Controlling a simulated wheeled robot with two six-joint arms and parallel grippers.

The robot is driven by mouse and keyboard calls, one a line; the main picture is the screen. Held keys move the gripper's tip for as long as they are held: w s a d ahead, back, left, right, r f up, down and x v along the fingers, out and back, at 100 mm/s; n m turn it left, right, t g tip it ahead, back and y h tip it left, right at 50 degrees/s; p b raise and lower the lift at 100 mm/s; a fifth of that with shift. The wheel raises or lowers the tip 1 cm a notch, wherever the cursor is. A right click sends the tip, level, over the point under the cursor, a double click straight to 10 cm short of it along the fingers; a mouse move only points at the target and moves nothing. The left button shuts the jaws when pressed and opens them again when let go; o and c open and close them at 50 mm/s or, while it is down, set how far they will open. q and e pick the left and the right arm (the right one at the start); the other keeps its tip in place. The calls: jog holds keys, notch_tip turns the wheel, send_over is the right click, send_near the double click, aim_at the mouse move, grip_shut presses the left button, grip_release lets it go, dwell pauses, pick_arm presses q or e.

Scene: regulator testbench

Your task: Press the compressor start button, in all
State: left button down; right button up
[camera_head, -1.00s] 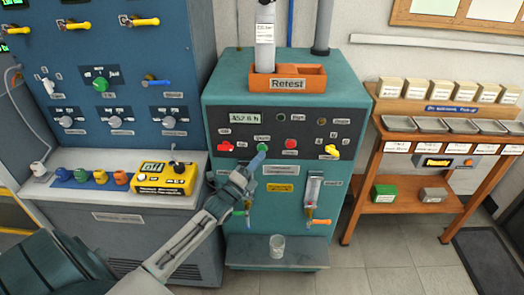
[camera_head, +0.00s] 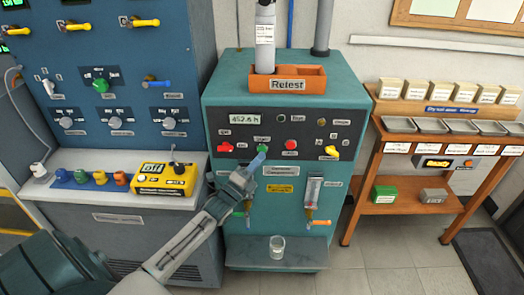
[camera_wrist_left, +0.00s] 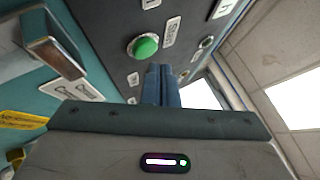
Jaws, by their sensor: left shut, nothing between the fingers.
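The teal compressor cabinet (camera_head: 225,185) stands in the middle of the head view, with a dark control panel on its upper front. A round green button (camera_wrist_left: 143,46) sits on that panel, large in the left wrist view. In the head view, my left gripper (camera_head: 263,151) reaches up to the green button's place and its fingertips partly cover it. In the wrist view, the shut, empty fingers (camera_wrist_left: 160,72) lie just below and right of the button. I cannot tell how far they are from the panel. My right gripper is not in view.
A red button (camera_head: 291,145), a red knob (camera_head: 225,147) and a yellow knob (camera_head: 332,152) share the panel. An orange tray (camera_head: 314,80) with a bottle (camera_head: 265,38) is on top. A glass (camera_head: 277,246) stands on the lower shelf. A wooden rack (camera_head: 355,205) is at right.

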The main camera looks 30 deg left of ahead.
pick_arm(q)
jog(key=shift+w, duration=0.1)
dwell(0.7)
jog(key=shift+w+a, duration=0.25)
jog(key=shift+w, duration=0.05)
jog(key=shift+w+a, duration=0.2)
jog(key=shift+w, duration=0.15)
dwell(0.8)
dwell(0.3)
jog(key=shift+s+d+p, duration=0.45)
jog(key=shift+s+p, duration=0.05)
jog(key=shift+s, duration=0.25)
